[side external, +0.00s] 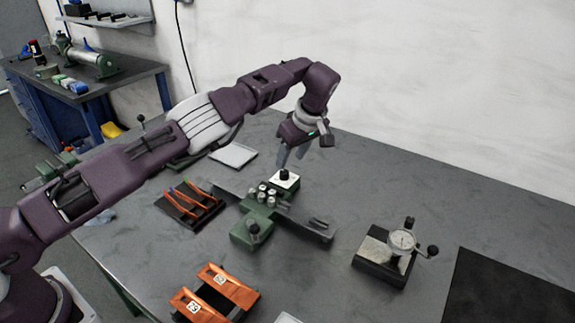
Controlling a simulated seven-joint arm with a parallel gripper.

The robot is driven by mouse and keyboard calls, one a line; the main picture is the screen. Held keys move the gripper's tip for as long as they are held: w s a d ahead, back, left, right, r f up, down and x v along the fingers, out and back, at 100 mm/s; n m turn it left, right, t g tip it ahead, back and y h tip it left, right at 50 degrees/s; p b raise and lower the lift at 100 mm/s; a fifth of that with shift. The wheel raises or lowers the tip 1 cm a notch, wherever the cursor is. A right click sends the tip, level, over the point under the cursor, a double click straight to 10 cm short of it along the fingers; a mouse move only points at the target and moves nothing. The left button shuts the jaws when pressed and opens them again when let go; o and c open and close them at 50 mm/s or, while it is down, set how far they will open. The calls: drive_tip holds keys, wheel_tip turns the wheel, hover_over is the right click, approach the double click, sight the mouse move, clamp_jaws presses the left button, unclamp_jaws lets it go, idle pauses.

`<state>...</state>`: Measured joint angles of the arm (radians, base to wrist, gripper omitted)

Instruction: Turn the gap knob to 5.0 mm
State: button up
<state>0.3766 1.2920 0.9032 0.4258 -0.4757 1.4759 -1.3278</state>
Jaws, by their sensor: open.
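A green fixture (250,233) stands on the grey table, with several small silver rollers (267,193) at its middle. A black knob (284,174) sits on a white plate (287,184) at its far end; this looks like the gap knob, but its scale and setting are too small to read. A second dark knob (253,226) stands on the near green block. My gripper (291,157) points down just above the black knob, open and apparently empty. A gap between the fingertips and the knob is hard to judge from this view.
Orange-handled tools lie in a dark tray (168,209) to the left. Orange holders (229,288) lie in front. A dial gauge stand (383,272) is at the right, beside a black mat (505,295). A pale tray (235,155) lies behind. The back right of the table is clear.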

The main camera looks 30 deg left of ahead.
sight(284, 172)
drive_tip(key=shift+s+d+r, duration=0.1)
drive_tip(key=shift+r, duration=0.2)
drive_tip(key=a+m, duration=0.1)
drive_tip(key=w+a+h, duration=0.1)
drive_tip(key=a+m, duration=0.1)
drive_tip(key=shift+w+a+r+m+h, duration=0.15)
drive_tip(key=shift+w+a+m+h, duration=0.05)
drive_tip(key=shift+w+m+h, duration=0.1)
drive_tip(key=a+m, duration=0.1)
drive_tip(key=m, duration=0.1)
drive_tip(key=a+m+t+h, duration=0.1)
drive_tip(key=m, duration=0.1)
drive_tip(key=m+h, duration=0.1)
drive_tip(key=m, duration=0.1)
drive_tip(key=shift+a+f, duration=0.2)
drive_tip(key=shift+a, duration=0.2)
drive_tip(key=d+f+m, duration=0.1)
drive_tip(key=f+m, duration=0.1)
drive_tip(key=m, duration=0.1)
drive_tip(key=d+f+m+t+h, duration=0.1)
drive_tip(key=f+m, duration=0.1)
drive_tip(key=m, duration=0.1)
drive_tip(key=s+d+f+m+t+h, duration=0.1)
drive_tip(key=f+m, duration=0.1)
drive_tip(key=m, duration=0.1)
drive_tip(key=shift+f, duration=0.2)
clamp_jaws()
